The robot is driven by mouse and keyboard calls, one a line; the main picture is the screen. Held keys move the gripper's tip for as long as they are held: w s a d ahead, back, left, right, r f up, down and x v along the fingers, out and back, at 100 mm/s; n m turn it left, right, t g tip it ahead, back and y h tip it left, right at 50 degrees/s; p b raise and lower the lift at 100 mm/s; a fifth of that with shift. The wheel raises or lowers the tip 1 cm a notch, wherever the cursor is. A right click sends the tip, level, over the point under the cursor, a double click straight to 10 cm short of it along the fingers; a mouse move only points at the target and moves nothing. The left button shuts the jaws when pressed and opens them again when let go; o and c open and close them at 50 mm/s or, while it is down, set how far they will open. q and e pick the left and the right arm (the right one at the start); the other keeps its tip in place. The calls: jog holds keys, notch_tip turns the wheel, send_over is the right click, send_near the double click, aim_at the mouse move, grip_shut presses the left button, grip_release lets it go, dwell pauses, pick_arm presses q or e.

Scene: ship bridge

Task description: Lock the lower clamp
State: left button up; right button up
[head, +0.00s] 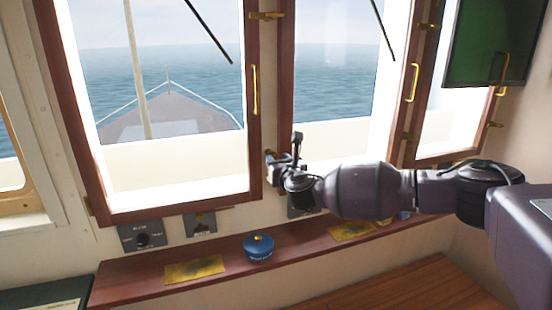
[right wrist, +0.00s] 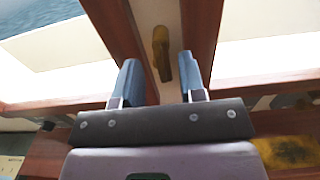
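The lower clamp (head: 270,155) is a small brass piece on the post between the left and middle windows, partly hidden by my gripper in the head view. In the right wrist view the clamp (right wrist: 162,52) lies ahead, between the lines of my fingers, with its long side roughly upright in the picture. My right gripper (head: 286,153) is open and empty beside the clamp; both fingers (right wrist: 160,82) show apart in the wrist view. I cannot tell whether a finger touches the clamp. The upper clamp (head: 266,16) points sideways across the same post. My left gripper is not in view.
Brass handles (head: 254,90) sit on the wooden window frames. Below runs a wooden shelf (head: 130,284) with a blue round container (head: 258,247) and yellowish cloths or papers (head: 194,270). A dark screen (head: 490,42) hangs at upper right. Switch panels (head: 142,236) line the wall.

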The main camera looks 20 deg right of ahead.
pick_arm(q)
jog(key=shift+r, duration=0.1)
pick_arm(e)
jog(key=shift+w, duration=0.95)
grip_shut()
